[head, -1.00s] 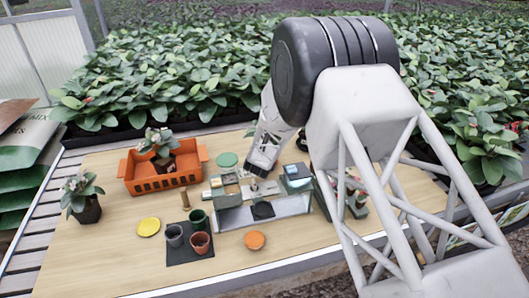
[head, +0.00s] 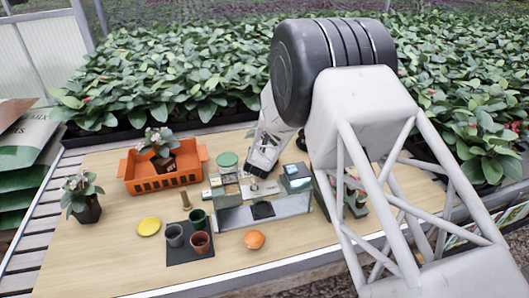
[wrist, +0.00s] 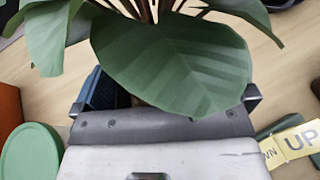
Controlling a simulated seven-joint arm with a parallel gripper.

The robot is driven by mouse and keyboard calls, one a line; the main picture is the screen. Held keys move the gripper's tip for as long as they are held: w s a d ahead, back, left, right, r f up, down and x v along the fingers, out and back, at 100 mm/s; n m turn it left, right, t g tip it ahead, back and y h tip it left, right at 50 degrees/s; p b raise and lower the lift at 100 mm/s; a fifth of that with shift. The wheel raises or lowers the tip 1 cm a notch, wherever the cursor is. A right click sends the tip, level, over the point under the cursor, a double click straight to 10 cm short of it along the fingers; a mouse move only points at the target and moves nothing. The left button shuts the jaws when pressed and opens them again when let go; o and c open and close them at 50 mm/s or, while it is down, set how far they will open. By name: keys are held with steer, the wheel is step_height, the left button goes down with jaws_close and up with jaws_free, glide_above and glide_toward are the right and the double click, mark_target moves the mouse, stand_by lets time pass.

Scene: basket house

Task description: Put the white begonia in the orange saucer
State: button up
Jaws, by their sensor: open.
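The orange saucer (head: 254,240) lies near the table's front edge, with nothing seen in it. A potted plant with pale flowers (head: 160,141) stands in the orange crate (head: 158,184); another potted plant (head: 82,193) with pinkish bloom stands at the table's left. A third plant is partly hidden behind my arm at the right. I cannot tell for sure which is the white begonia. My gripper (head: 262,160) is above the back middle of the table. In the wrist view, broad green leaves (wrist: 175,60) cover the space before my open gripper (wrist: 165,103); pot and flowers are hidden there.
A green saucer (head: 227,160) is just left of my gripper. A grey-green device with a clear front panel (head: 285,206) stands below it. Several small pots on a dark mat (head: 190,251) and a yellow saucer (head: 149,226) are at the left front. Dense plants fill the background.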

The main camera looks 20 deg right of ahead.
steer(key=v, duration=0.7)
steer(key=shift+s, duration=0.2)
steer(key=shift+r, duration=0.15)
stand_by(0.7)
steer(key=s+a+r+n+g+y, duration=0.2)
steer(key=s+a+r+n+y, duration=0.1)
steer(key=s+r+n, duration=0.6)
steer(key=s+a+r+n+g+y, duration=0.25)
steer(key=s+r+n, duration=0.45)
steer(key=r+n, duration=0.5)
steer(key=s+r+n+g, duration=0.2)
steer(key=s+n, duration=0.7)
steer(key=s, duration=0.7)
steer(key=s+r+n+g, duration=0.3)
steer(key=s+n, duration=0.7)
steer(key=s, duration=0.6)
steer(key=shift+s+d+r, duration=0.2)
steer(key=shift+d+r, duration=0.15)
steer(key=shift+r, duration=0.45)
